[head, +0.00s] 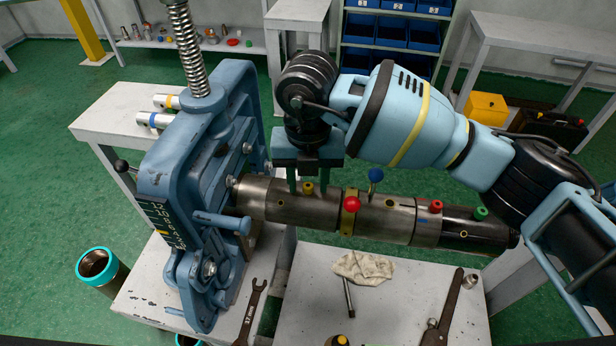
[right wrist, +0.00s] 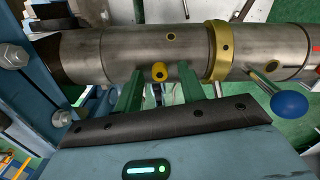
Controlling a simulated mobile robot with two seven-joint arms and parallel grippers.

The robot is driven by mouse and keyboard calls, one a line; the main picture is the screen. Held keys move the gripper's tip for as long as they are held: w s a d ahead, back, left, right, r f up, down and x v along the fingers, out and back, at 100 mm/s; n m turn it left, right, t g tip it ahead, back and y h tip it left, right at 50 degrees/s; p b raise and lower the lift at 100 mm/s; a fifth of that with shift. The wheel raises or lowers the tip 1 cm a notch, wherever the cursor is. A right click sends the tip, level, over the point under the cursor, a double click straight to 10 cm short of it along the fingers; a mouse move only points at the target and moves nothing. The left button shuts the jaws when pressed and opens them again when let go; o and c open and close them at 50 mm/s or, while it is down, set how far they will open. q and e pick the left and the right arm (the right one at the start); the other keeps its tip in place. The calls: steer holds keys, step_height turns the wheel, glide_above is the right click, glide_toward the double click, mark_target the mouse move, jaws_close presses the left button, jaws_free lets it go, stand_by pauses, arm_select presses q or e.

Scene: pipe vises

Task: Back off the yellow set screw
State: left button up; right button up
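The yellow set screw (head: 308,188) stands on top of the steel pipe (head: 290,207), which runs out to the right from the blue vise (head: 190,170). My right gripper (head: 309,183) points down over the pipe with one green finger on each side of the yellow screw. In the right wrist view the yellow screw (right wrist: 158,72) sits between the open fingers (right wrist: 160,78), with a gap on both sides. I see no contact with it. My left gripper is not in view.
Along the pipe to the right are a brass collar (head: 349,212), red knob (head: 352,203), blue ball handle (head: 375,175), red cap (head: 436,206) and green cap (head: 481,213). A rag (head: 363,267) and wrench (head: 249,315) lie on the benches below.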

jaws_close()
